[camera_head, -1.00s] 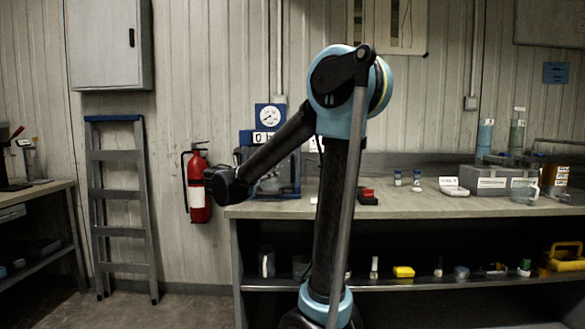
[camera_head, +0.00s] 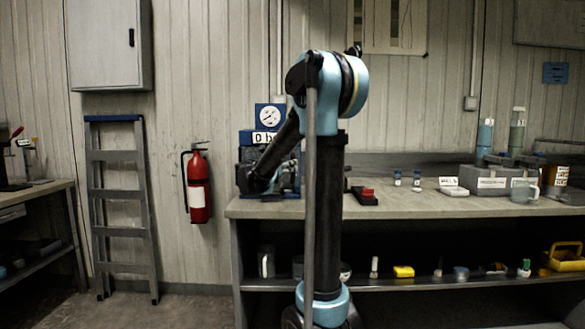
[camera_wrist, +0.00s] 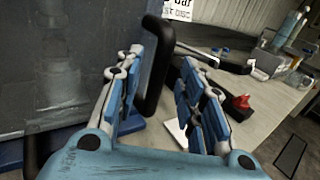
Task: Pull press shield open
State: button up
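The press (camera_head: 247,137), blue with a round dial gauge on top, stands on the bench behind my arm. Its shield (camera_wrist: 60,60), a see-through dark panel, fills the left of the wrist view. The shield's black bar handle (camera_wrist: 155,70) stands upright between my two fingers. My gripper (camera_wrist: 162,60) is open, with one blue-padded finger on each side of the handle. There seems to be a gap at the fingers; contact is not clear. In the head view, my arm hides much of the press front and the gripper.
On the bench (camera_head: 415,205), right of the press, sit a black device with a red top (camera_head: 366,194), small bottles (camera_head: 397,178) and a grey box (camera_head: 490,180). A red fire extinguisher (camera_head: 198,187) hangs on the wall to the left, beside a ladder (camera_head: 120,210).

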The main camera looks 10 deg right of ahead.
aim_at(293, 180)
jog(key=shift+x, duration=2.15)
grip_shut()
